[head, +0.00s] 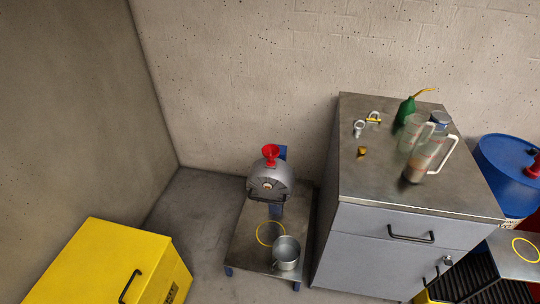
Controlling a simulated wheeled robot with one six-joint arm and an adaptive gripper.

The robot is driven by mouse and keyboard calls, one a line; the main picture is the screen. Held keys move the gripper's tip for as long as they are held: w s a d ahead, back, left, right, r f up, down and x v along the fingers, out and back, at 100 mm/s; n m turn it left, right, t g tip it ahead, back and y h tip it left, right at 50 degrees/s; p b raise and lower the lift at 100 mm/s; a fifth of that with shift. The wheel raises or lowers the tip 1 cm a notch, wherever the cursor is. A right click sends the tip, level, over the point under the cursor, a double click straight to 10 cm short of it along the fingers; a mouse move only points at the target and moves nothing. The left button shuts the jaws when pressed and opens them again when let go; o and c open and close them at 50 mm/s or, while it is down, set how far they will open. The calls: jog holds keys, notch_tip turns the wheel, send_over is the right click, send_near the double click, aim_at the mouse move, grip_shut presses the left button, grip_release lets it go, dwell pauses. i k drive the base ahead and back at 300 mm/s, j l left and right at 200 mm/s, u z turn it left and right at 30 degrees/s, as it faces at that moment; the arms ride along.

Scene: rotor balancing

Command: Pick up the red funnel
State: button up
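The red funnel (271,152) stands upright, wide mouth up, on top of a grey rounded machine housing (270,184) near the back wall in the head view. Its lower end is hidden in or behind the housing top; I cannot tell how deep it sits. My gripper is not in view.
The housing stands on a low metal table (242,250) with a metal pot (286,252) and a yellow ring (270,233). A grey cabinet (390,222) to the right bears jugs and a green oil can (404,111). A yellow box (95,262) is front left; a blue drum (505,170) is right.

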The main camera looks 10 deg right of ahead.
aim_at(271, 151)
jog(key=i+j, duration=0.1)
jog(key=i, duration=0.55)
jog(key=i+j+z, duration=0.1)
jog(key=i, duration=0.6)
